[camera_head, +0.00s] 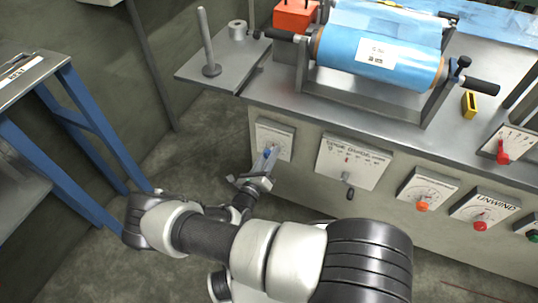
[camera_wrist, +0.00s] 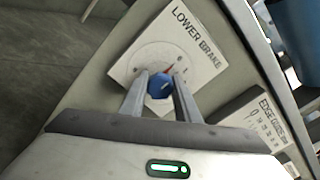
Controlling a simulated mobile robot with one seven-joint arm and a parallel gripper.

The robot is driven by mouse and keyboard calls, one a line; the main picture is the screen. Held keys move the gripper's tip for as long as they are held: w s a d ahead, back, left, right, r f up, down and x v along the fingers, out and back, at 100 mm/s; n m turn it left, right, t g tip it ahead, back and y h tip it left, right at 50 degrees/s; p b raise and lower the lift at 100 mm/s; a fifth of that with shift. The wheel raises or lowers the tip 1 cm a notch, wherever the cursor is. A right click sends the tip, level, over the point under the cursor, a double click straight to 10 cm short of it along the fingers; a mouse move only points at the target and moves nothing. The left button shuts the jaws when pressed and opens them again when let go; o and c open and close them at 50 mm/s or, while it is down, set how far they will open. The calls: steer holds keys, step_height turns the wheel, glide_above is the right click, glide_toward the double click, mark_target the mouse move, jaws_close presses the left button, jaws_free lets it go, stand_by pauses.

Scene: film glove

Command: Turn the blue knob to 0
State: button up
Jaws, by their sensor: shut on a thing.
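The blue knob (camera_wrist: 160,86) sits on a white dial panel (camera_wrist: 193,38) marked "LOWER BRAKE" in the wrist view. The same panel (camera_head: 284,137) shows in the head view on the left of the machine's front face. My gripper (camera_wrist: 159,92) has its two fingers on either side of the knob, shut on it. In the head view my gripper (camera_head: 263,168) reaches up to the panel and hides most of the knob. A small red pointer mark (camera_wrist: 169,69) shows just above the knob. The dial's numbers are too small to read.
To the right on the same face are an edge guide panel (camera_head: 352,160), a panel with an orange knob (camera_head: 422,206) and an unwind panel with a red knob (camera_head: 480,225). A blue film roll (camera_head: 378,62) lies on top. A blue-legged table (camera_head: 95,140) stands left.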

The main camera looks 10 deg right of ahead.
steer(key=shift+n, duration=0.3)
steer(key=o, duration=1)
steer(key=shift+o, duration=0.2)
steer(key=p+v, duration=0.2)
steer(key=v, duration=1.5)
steer(key=shift+s+a+p, duration=0.15)
steer(key=shift+s+p, duration=0.05)
steer(key=shift+p, duration=0.1)
steer(key=shift+r, duration=0.1)
